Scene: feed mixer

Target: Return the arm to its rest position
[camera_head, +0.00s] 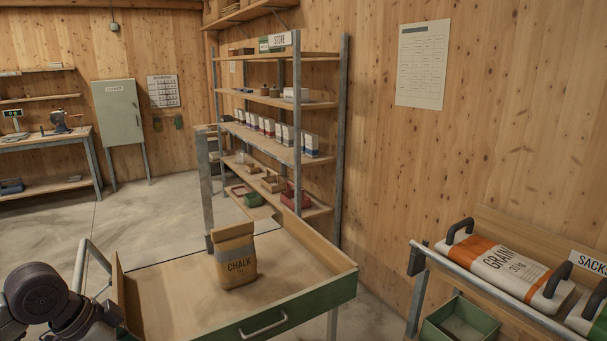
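A part of my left arm (38,295), dark and rounded, shows in the bottom left corner of the head view. It is beside the left end of a wooden tray with a green front (318,301). No gripper fingers are in sight at that arm. My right arm and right gripper are out of view. A brown paper bag labelled CHALK (236,267) stands upright in the tray, with nothing gripping it.
A metal shelf rack marked STORE (343,130) stands behind the tray. A GRAIN sack (505,270) lies on a rack at the right, above a green bin (440,331). A grey cabinet (119,112) and workbench (45,138) are far left. Concrete floor (50,235) lies open between.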

